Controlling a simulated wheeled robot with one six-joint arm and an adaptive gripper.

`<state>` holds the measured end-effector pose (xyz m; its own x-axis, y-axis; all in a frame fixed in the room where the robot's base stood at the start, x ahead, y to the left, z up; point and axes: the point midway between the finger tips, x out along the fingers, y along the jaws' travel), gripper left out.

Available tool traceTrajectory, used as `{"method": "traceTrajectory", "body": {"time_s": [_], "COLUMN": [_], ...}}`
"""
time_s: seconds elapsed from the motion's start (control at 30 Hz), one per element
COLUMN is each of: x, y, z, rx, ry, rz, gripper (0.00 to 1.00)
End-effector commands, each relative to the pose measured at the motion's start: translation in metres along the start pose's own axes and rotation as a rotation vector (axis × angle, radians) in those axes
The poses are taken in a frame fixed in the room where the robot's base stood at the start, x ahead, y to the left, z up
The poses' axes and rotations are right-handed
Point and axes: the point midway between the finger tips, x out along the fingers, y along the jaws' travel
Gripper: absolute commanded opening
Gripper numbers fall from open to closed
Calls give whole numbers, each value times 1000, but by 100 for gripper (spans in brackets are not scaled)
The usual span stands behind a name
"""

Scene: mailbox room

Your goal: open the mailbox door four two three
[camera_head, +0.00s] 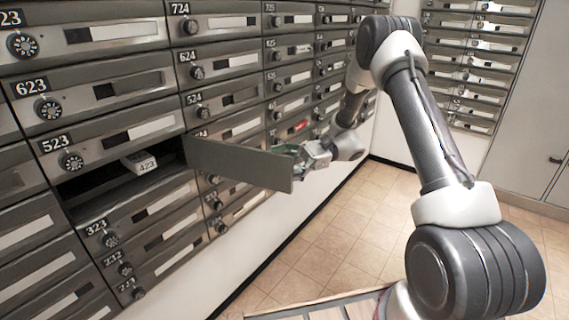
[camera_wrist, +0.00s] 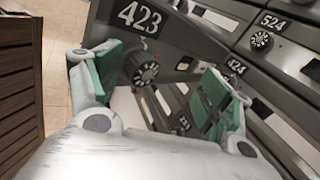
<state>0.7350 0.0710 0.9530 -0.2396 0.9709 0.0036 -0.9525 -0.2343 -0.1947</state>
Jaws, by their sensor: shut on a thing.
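Mailbox door 423 (camera_head: 240,165) is swung wide open and stands out from the wall, attached at its right side. Its compartment (camera_head: 95,184) is exposed, and a small white block marked 423 (camera_head: 140,163) lies inside. My gripper (camera_head: 294,154) is at the free end of the door, shut on the door there. In the wrist view the door's 423 plate (camera_wrist: 139,18) and round knob (camera_wrist: 140,69) show between the green-padded fingers of my gripper (camera_wrist: 155,85). The exact contact is partly hidden.
Closed mailboxes surround the opening, such as 523 (camera_head: 71,161) above and 323 (camera_head: 108,240) below. A second mailbox bank (camera_head: 478,65) stands at the back right. The tiled floor (camera_head: 345,225) is clear; a slatted wooden item (camera_head: 330,307) is at the bottom.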

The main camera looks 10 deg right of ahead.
Motion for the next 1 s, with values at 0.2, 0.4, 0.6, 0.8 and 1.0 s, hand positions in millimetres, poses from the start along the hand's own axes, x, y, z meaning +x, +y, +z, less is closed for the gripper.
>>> {"method": "traceTrajectory", "body": {"time_s": [0.2, 0.4, 0.6, 0.8, 1.0], "x": [4, 3, 2, -7, -48], "y": [-6, -5, -5, -5, -4], "z": [-2, -2, -2, -2, -2], "rx": [-9, -8, -6, -6, -7], "ry": [8, 7, 6, 5, 6], "rz": [-13, -13, -14, -16, -16], "gripper": [36, 64, 64, 64, 64]}}
